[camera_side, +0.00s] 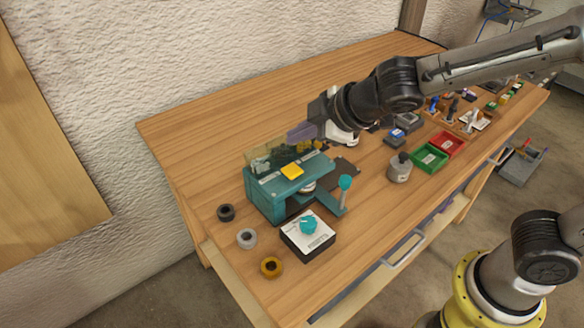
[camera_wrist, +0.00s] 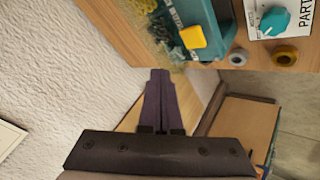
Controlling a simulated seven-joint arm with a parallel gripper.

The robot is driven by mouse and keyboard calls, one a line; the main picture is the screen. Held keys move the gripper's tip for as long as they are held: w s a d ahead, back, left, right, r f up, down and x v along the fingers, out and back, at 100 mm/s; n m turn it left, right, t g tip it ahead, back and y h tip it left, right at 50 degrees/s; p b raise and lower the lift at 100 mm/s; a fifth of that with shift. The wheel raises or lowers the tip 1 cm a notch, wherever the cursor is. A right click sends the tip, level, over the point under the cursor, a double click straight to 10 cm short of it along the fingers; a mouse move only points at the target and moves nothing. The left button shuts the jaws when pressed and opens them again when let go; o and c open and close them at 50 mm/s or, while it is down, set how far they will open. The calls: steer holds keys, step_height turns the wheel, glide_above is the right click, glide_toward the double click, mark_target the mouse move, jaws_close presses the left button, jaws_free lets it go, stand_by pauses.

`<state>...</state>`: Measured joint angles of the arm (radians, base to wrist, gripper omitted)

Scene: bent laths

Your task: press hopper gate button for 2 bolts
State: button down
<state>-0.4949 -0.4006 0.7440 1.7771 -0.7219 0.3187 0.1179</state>
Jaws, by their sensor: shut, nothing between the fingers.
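The teal hopper machine (camera_side: 268,200) stands on the wooden bench, with a clear yellowish bin (camera_side: 262,161) at its back. A yellow square button (camera_side: 292,172) sits on its top face. In the wrist view the button (camera_wrist: 192,37) is beside small metal parts in the bin (camera_wrist: 165,30); I cannot count them. My gripper (camera_side: 294,135) is shut and empty, above and behind the machine, apart from the button. In the wrist view its dark purple fingers (camera_wrist: 159,76) are together, pointing toward the machine's edge, below and left of the button.
A box with a teal dial (camera_side: 308,226) stands in front of the machine. A teal-topped lever (camera_side: 344,185) rises at its right. Green (camera_side: 429,158) and red (camera_side: 447,144) trays are farther right.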

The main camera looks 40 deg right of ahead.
mark_target(297, 171)
steer(key=shift+r, duration=0.1)
stand_by(0.6)
step_height(297, 171, up, 4)
steer(key=shift+f, duration=0.2)
stand_by(0.3)
steer(key=shift+f, duration=4.4)
steer(key=shift+f, duration=0.1)
steer(key=shift+f, duration=0.3)
